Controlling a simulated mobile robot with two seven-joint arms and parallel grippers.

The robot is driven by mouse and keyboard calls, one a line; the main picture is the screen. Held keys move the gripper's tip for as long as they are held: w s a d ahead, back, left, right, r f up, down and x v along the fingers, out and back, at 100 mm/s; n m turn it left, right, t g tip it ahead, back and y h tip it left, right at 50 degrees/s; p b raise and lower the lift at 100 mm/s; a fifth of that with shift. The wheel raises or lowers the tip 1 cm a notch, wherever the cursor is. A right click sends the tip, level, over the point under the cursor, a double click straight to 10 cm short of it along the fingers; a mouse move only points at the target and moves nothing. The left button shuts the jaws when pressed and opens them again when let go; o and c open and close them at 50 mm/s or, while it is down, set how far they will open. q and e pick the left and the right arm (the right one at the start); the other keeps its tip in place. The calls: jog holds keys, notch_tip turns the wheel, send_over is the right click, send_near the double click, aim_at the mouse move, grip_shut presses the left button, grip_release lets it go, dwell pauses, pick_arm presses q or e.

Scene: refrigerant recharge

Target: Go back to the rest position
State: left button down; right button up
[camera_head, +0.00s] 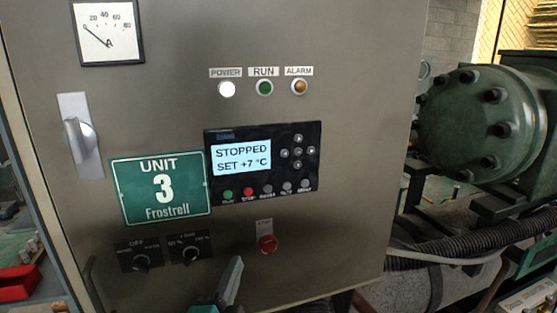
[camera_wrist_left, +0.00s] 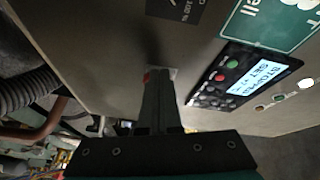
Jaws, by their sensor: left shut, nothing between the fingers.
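My left gripper (camera_head: 237,263) is at the bottom middle of the head view, in front of the lower part of the control cabinet (camera_head: 350,130). Its fingers are together and empty, pointing up. In the left wrist view the shut fingers (camera_wrist_left: 158,80) point at the cabinet face, with a bit of the red knob (camera_wrist_left: 147,77) showing beside their tips. In the head view the red knob (camera_head: 267,244) is a little up and right of the fingertips. Whether the fingers touch the panel I cannot tell. My right gripper is in neither view.
The cabinet's display (camera_head: 242,157) reads STOPPED, SET +7 °C. The white power lamp (camera_head: 226,89) looks lit. Two rotary switches (camera_head: 190,254) sit left of the gripper. A green compressor (camera_head: 480,125) and black hoses (camera_head: 480,235) stand at right. A red bin (camera_head: 15,283) is at lower left.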

pick_arm(q)
jog(key=s+a+f+n+g+y, duration=0.1)
jog(key=s+a+f+n+g, duration=0.25)
jog(key=f, duration=0.35)
jog(key=s+a+f+n+g+y, duration=0.1)
jog(key=s+a+f+n+g, duration=0.15)
jog(key=s+f+n, duration=0.3)
jog(key=s+a+f+n+g, duration=0.1)
jog(key=s+f+n+g, duration=0.25)
jog(key=s, duration=0.35)
jog(key=s+a+f+n+g, duration=0.1)
jog(key=s+f+n+g, duration=0.1)
jog(key=s+f+g, duration=0.4)
notch_tip(320, 180, down, 26)
jog(key=s+b, duration=0.2)
jog(key=b, duration=0.5)
jog(key=s+a+f+b, duration=0.1)
jog(key=s+f+b, duration=0.2)
jog(key=s+f, duration=0.5)
jog(key=s+a+f+g+b, duration=0.1)
jog(key=s+f+b, duration=0.3)
jog(key=s+f, duration=0.4)
notch_tip(320, 180, down, 7)
jog(key=shift+a+r+m, duration=0.1)
jog(key=shift+a+m, duration=0.25)
jog(key=shift+a, duration=0.15)
